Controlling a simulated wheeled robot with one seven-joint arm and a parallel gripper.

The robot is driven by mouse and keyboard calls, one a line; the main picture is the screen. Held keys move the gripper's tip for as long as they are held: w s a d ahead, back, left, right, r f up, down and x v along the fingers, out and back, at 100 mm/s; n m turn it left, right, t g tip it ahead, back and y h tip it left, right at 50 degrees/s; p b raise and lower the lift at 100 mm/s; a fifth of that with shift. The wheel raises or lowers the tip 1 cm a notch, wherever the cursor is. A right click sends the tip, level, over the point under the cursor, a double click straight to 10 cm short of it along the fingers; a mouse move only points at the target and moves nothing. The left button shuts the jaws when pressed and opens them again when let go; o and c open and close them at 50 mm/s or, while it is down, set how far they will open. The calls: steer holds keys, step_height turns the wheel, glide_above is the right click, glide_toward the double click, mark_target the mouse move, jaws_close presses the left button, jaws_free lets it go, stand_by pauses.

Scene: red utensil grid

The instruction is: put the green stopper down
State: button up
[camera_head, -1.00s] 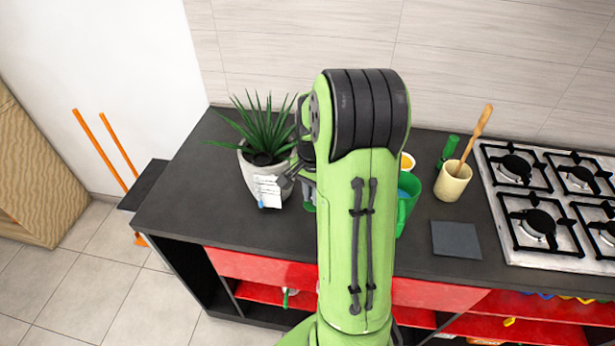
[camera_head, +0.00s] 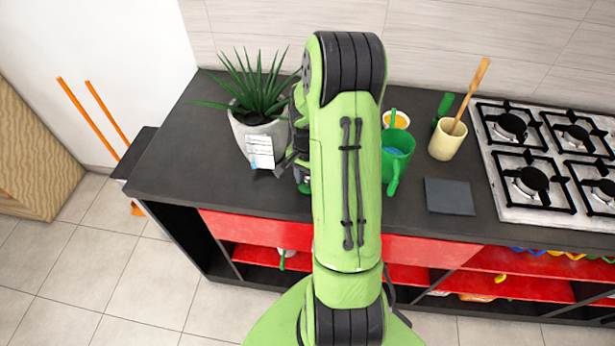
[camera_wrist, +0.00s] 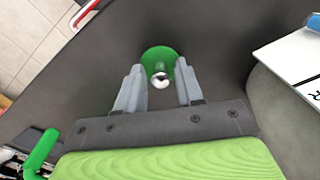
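The green stopper (camera_wrist: 158,57) is a round green disc with a shiny silver knob. In the wrist view it lies on the dark countertop, just beyond and between my fingertips. My gripper (camera_wrist: 159,68) is open, with its two grey fingers apart on either side of the knob and a visible gap at each side. In the head view my arm hides most of the gripper and stopper; they are beside the plant pot, at the left part of the counter.
The plant pot (camera_head: 240,136) with a white card (camera_head: 260,152) stands close left of my gripper. The counter's front left is bare.

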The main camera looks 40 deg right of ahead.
mark_target(307, 179)
step_height(307, 179, up, 12)
steer(key=p, duration=0.2)
steer(key=s+a+r+n+t+h, duration=0.1)
steer(key=s+a+r+n+t, duration=0.1)
steer(key=a+r+n, duration=0.65)
steer(key=s+a+r+n+t, duration=0.1)
steer(key=s+a+n, duration=0.1)
steer(key=s+a, duration=0.1)
steer(key=s+a+r+n+t, duration=0.1)
steer(key=s+a+r+n, duration=0.1)
steer(key=s+a, duration=0.2)
steer(key=s+a+r+n+t+y, duration=0.1)
steer(key=s+a+n, duration=0.1)
steer(key=s+a, duration=0.2)
steer(key=shift+s+a+r+n+t, duration=0.15)
steer(key=shift+a+r+n+t, duration=0.15)
steer(key=shift+a, duration=0.45)
steer(key=shift+r, duration=0.1)
